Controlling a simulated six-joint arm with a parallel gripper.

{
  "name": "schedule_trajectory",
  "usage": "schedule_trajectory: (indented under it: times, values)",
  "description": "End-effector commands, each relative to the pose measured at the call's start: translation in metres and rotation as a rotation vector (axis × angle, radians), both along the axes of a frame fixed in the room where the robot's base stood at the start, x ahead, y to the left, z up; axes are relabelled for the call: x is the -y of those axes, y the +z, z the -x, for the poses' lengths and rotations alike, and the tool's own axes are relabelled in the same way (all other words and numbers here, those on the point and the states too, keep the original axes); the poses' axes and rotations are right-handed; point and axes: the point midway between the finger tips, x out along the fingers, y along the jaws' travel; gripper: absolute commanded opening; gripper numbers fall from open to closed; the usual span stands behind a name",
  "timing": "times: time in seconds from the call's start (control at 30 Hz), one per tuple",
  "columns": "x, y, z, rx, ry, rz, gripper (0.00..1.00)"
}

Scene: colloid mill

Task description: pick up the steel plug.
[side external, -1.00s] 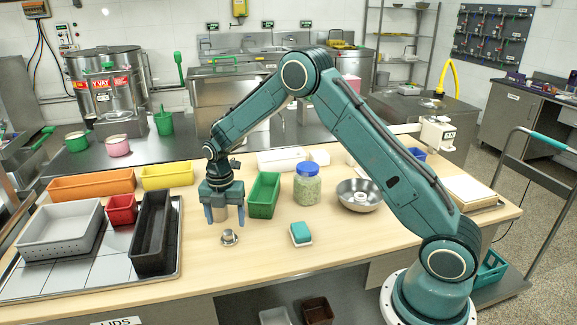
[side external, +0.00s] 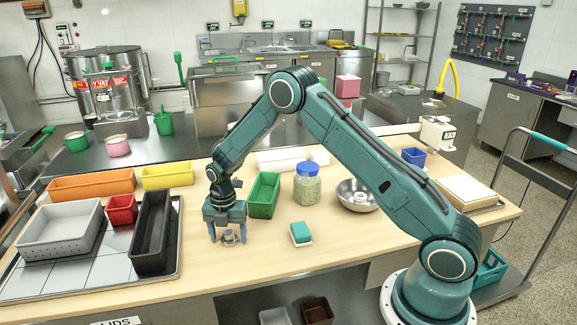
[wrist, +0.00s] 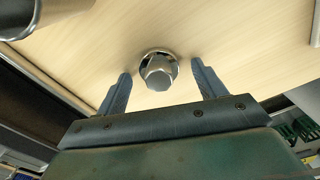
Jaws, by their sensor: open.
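The steel plug (side external: 229,237) is a small shiny metal piece standing on the wooden table. In the wrist view the plug (wrist: 158,71) shows a faceted top above a round base. My gripper (side external: 228,240) is low over the table at the plug, fingers pointing down. In the wrist view my gripper (wrist: 160,82) is open, with one blue finger to each side of the plug. A gap shows between each finger and the plug there. The fingers partly frame the plug in the side view.
A green bin (side external: 263,196) stands just behind right of my gripper, and a black bin (side external: 152,233) on the tiled tray is to the left. A teal-and-white sponge (side external: 301,234), a blue-lidded jar (side external: 307,185) and a steel bowl (side external: 352,190) are to the right. The table front is clear.

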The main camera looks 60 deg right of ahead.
Motion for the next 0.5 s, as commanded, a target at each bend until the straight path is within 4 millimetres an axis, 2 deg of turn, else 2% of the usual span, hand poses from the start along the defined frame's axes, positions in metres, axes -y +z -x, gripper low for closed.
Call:
schedule_trajectory:
  times: [0.47, 0.5]
  values:
    - [0.0, -0.0001, -0.0001, 0.0, 0.0, 0.0, 0.7]
    - [0.0, 0.0, -0.0001, 0.0, 0.0, 0.0, 0.62]
